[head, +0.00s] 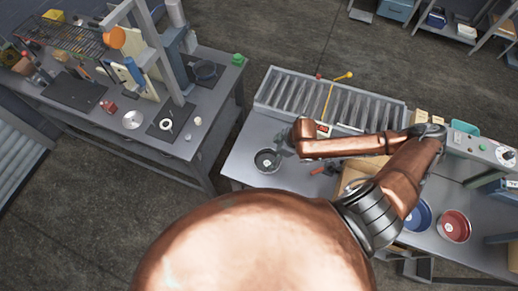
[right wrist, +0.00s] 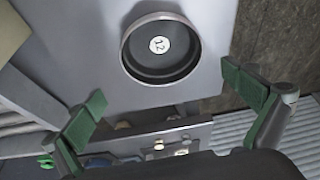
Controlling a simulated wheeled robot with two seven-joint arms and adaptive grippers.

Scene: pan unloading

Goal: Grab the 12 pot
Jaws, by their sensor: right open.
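The 12 pot (right wrist: 160,72) is a dark round pan with a white disc marked 12 inside. In the right wrist view it sits on the grey table, beyond and between my fingertips. In the head view the pot (head: 266,167) is near the table's left edge, upright. My right gripper (head: 284,146) is right beside it at the pot's upper right. In the right wrist view my right gripper (right wrist: 164,92) has its green fingers spread wide with nothing between them; contact with the pot is not visible. My left gripper is not in view.
A roller conveyor (head: 280,92) runs along the table's back. A cardboard box (head: 353,176), a blue pan (head: 417,215) and a red pan (head: 453,226) are to the right. Another workbench (head: 195,140) with a rack stands left, across a floor gap.

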